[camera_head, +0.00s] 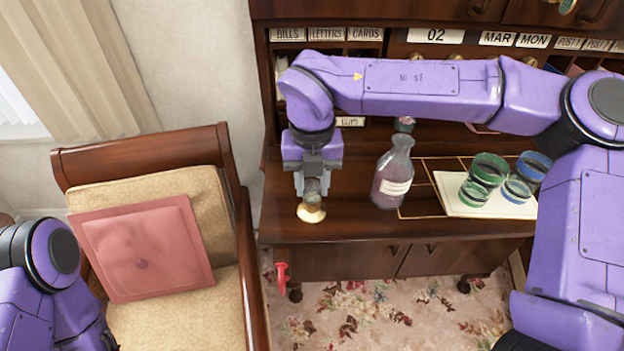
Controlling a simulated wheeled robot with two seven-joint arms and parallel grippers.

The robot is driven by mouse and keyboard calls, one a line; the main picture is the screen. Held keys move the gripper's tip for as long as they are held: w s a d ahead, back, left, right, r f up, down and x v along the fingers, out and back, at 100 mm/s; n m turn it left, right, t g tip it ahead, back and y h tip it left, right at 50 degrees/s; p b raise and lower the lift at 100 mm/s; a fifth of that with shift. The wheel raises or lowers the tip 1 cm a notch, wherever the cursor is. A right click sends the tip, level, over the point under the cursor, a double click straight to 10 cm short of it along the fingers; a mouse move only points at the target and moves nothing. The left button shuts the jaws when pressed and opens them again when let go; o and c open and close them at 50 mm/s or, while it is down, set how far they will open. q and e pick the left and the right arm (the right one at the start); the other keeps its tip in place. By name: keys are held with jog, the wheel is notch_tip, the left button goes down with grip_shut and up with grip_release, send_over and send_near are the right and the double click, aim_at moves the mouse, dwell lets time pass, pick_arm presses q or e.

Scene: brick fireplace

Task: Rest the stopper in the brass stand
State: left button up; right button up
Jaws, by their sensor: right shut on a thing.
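The brass stand (311,214) is a small round golden piece near the left front of the dark wooden desk. My right gripper (312,181) points down right above it. It is shut on the stopper (312,189), a small greyish glassy piece. The stopper's lower end overlaps the stand in the picture; I cannot tell whether they touch. A glass bottle (393,172) with purplish contents and a pale label stands upright to the right. My left arm shows at the lower left, with its gripper out of view.
Several green and blue glasses (488,169) stand on a white tray (455,202) at the right. Labelled pigeonholes line the desk's back. An armchair (213,146) with a pink cushion (142,245) is at the left.

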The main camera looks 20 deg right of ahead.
aim_at(312, 182)
jog(key=o, duration=1)
notch_tip(312, 182, up, 10)
jog(key=shift+r+b, duration=0.25)
jog(key=shift+b, duration=0.45)
jog(key=shift+s, duration=0.1)
